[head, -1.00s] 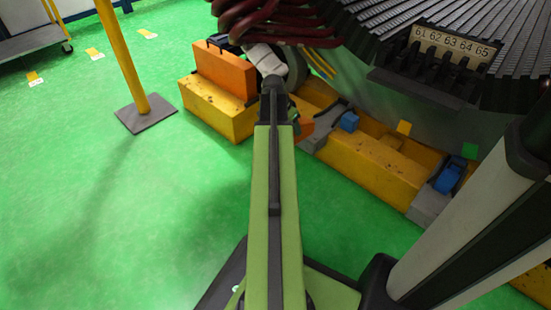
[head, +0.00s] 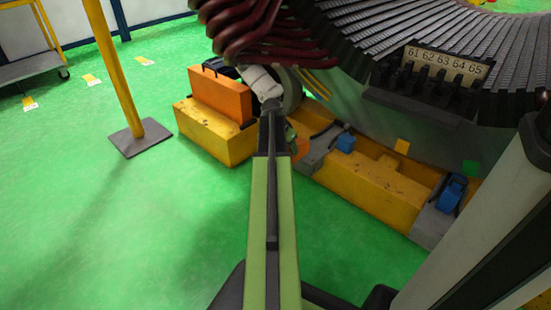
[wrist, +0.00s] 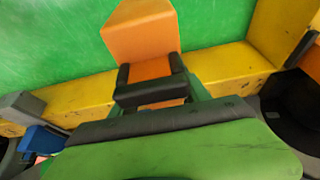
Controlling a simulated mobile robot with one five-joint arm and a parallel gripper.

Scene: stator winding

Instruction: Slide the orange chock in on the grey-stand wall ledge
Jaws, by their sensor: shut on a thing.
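My gripper (wrist: 150,72) is shut on the orange chock (wrist: 140,30), its dark fingers on either side of the chock's narrower near part. In the wrist view the chock's broad end points away over the green floor and a yellow wall. In the head view my arm hides most of the gripper, and only a small orange part of the chock (head: 302,147) shows right of the wrist. A grey stand (head: 318,155) with a blue block (head: 345,142) sits on the yellow wall just right of it. I cannot tell whether the chock touches the wall ledge.
A second grey stand (head: 432,225) sits farther right along the yellow wall (head: 375,190). The ribbed stator (head: 420,35) and red coils (head: 260,35) overhang. Green floor at left is open around a yellow post (head: 115,70).

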